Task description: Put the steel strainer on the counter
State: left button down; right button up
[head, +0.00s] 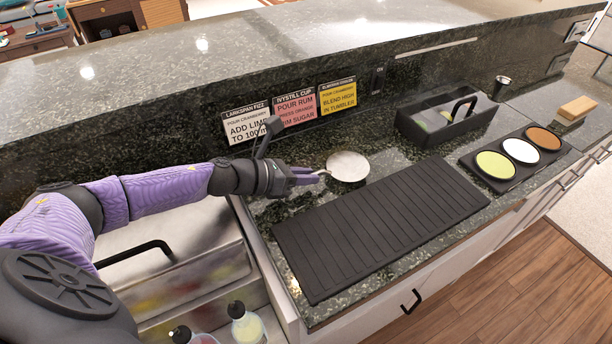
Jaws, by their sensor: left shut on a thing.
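The steel strainer (348,167) is a pale round disc with a short stem, in the middle of the head view. My left gripper (311,176) comes in from the left and is shut on the strainer's stem at its left side. The strainer is over the dark speckled counter (402,258), behind the black ribbed mat; I cannot tell whether it touches the surface. My right gripper is not in view.
The black ribbed mat (380,225) lies in front of the strainer. A black caddy (448,122), a three-dish rimmer (510,183), a small metal cup (501,88) and a wooden block (577,108) stand to the right. Recipe cards (296,107) lean behind. Bottles (247,325) stand in the well at lower left.

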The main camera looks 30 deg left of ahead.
pick_arm(q)
jog(key=shift+f, duration=0.15)
jog(key=c, duration=0.6)
grip_release()
jog(key=shift+s+a+r, duration=0.1)
jog(key=shift+s+r, duration=0.05)
jog(key=shift+r, duration=0.05)
jog(key=p+v, duration=0.1)
jog(key=v, duration=0.5)
jog(key=p+v, duration=0.1)
jog(key=v, duration=0.1)
jog(key=p+v, duration=0.2)
jog(key=v, duration=0.1)
jog(key=shift+r, duration=0.2)
jog(key=shift+s+a, duration=0.2)
